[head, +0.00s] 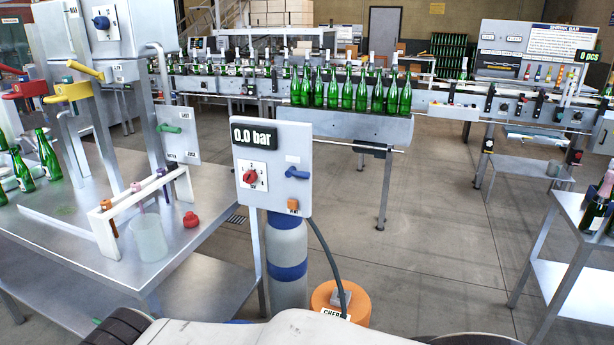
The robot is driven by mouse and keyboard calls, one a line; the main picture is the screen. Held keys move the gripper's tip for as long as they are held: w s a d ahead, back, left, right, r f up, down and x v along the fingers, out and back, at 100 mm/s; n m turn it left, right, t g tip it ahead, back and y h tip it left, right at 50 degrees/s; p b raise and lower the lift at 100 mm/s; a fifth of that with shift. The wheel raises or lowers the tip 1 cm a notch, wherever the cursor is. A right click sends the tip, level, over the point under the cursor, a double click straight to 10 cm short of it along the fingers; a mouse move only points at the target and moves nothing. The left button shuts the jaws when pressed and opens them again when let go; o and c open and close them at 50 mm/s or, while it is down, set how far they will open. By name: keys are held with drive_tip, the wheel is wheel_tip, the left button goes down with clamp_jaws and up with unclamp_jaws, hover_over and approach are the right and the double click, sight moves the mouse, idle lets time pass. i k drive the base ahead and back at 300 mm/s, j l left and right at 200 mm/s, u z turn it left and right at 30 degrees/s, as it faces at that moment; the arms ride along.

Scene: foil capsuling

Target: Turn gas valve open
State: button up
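A grey control panel (270,150) stands in the middle of the head view, above a grey gas cylinder (286,245) with blue bands. Its display (254,137) reads 0.0 bar. A red rotary knob (250,177) sits on a white dial plate at the panel's lower left. A blue lever handle (298,173) sits at the right and points roughly sideways. An orange part (292,205) is below it. The small labels are too blurred to read, so I cannot tell for certain which control is the gas valve. My gripper is not in view.
A steel table (190,240) at left carries a rack, a beaker (149,238) and a red knob-like part (191,219). A dark hose (328,262) runs from the panel to an orange drum (340,300). A bottle conveyor crosses behind. Open floor (430,240) lies right.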

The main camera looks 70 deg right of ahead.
sight(292, 171)
drive_tip(key=z, duration=2.3)
drive_tip(key=k+l+u, duration=0.15)
drive_tip(key=u, duration=0.15)
drive_tip(key=k+l+u, duration=0.3)
drive_tip(key=l+u, duration=0.45)
drive_tip(key=k+l+u, duration=0.2)
drive_tip(key=u, duration=0.25)
drive_tip(key=k+l+u, duration=0.2)
drive_tip(key=l+u, duration=0.2)
drive_tip(key=k+l+u, duration=0.2)
drive_tip(key=l+u, duration=0.6)
drive_tip(key=k+l+u, duration=0.15)
drive_tip(key=l+u, duration=0.15)
drive_tip(key=k+l+u, duration=0.2)
drive_tip(key=l+u, duration=0.15)
drive_tip(key=l, duration=0.15)
drive_tip(key=k+l+u, duration=0.15)
drive_tip(key=l+u, duration=0.15)
drive_tip(key=k+l+u, duration=0.5)
drive_tip(key=l+u, duration=0.2)
drive_tip(key=k+l+u, duration=0.15)
drive_tip(key=u, duration=0.15)
drive_tip(key=l, duration=0.1)
